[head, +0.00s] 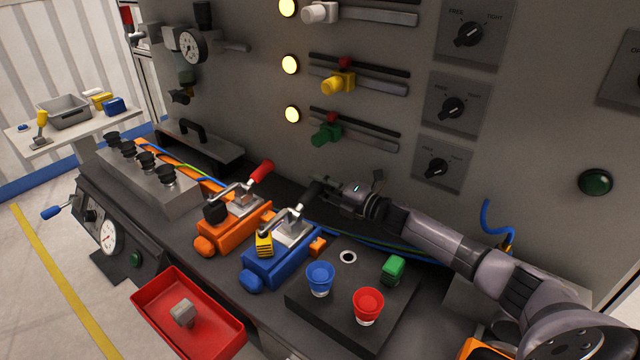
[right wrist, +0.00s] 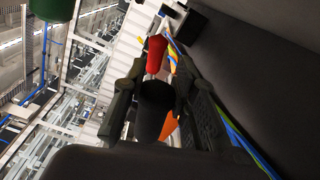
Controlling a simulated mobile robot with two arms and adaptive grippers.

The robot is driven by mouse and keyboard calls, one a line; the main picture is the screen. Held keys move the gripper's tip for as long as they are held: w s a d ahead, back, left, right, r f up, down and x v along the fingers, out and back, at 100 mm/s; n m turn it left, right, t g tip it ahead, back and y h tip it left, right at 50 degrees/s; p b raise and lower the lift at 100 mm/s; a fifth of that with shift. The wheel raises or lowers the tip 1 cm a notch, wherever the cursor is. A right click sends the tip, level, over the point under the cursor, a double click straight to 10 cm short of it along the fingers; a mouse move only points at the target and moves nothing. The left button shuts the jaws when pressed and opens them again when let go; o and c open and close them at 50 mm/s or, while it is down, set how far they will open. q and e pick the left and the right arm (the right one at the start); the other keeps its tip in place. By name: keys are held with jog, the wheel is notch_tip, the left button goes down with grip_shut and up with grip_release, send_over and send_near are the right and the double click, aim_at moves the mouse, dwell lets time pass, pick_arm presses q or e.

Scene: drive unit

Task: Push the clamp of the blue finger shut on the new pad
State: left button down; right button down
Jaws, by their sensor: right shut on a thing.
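The blue finger (head: 275,262) lies on the dark bench, with a metal toggle clamp (head: 292,230) on top. A yellow pad (head: 264,243) sits at its front end, near the tip of the clamp's arm; I cannot tell whether they touch. The clamp's black handle (head: 312,192) slants up and back. My right gripper (head: 325,187) is shut on this handle, its arm reaching in from the right. In the right wrist view, the black handle (right wrist: 157,98) stands between the fingers. My left gripper is not in view.
An orange finger (head: 238,228) with a red-handled clamp (head: 261,171) and dark pad is close on the left. Blue (head: 320,278) and red (head: 368,305) cups and a green block (head: 393,266) are on the right. A red tray (head: 160,330) holds a grey block. The panel rises behind.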

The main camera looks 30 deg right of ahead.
jog(key=c, duration=1.3)
grip_release()
jog(key=shift+f, duration=0.1)
jog(key=shift+v, duration=3.75)
